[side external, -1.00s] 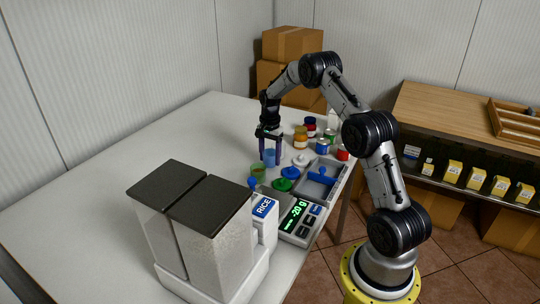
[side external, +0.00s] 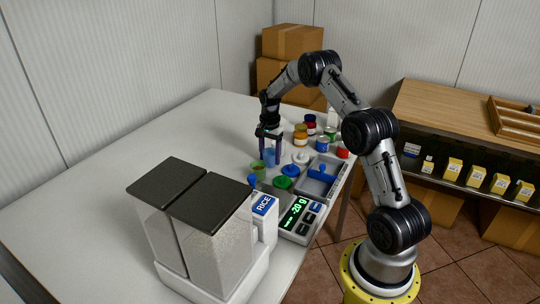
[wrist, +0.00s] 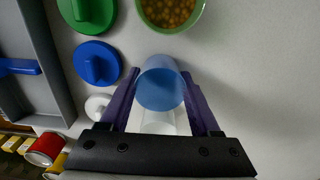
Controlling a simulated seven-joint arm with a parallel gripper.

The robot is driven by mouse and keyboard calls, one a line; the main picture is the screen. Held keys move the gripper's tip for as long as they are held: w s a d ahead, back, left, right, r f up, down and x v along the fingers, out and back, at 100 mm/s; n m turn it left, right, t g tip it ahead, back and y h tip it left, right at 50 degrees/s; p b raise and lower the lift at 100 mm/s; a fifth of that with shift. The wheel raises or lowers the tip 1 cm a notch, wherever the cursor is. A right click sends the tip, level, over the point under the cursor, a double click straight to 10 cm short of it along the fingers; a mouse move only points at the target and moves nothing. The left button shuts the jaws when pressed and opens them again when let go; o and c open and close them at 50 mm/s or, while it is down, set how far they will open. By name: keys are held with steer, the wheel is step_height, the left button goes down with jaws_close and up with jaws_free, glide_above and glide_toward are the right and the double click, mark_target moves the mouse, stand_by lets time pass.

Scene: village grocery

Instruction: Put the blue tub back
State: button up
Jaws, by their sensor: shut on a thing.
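The blue tub (side external: 270,157) is a small translucent blue cup at the table's far side. My gripper (side external: 270,158) is shut on the blue tub, with one purple finger on each side of it. In the wrist view the blue tub (wrist: 160,88) sits between the fingers of my gripper (wrist: 160,95), its round end facing the camera. A whitish translucent part shows just behind it. I cannot tell whether the tub touches the table.
A green tub (wrist: 171,10) of yellowish pieces stands close by. Green (side external: 282,183), blue (side external: 291,169) and white lids (side external: 301,157) lie beside a grey tray (side external: 321,178). The scale (side external: 297,219) reads -20 g. Jars stand behind. The table's left (side external: 150,140) is clear.

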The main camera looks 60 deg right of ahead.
steer(key=shift+f, duration=0.15)
steer(key=o, duration=1.5)
steer(key=shift+o, duration=0.3)
step_height(320, 180, up, 8)
steer(key=shift+a, duration=0.1)
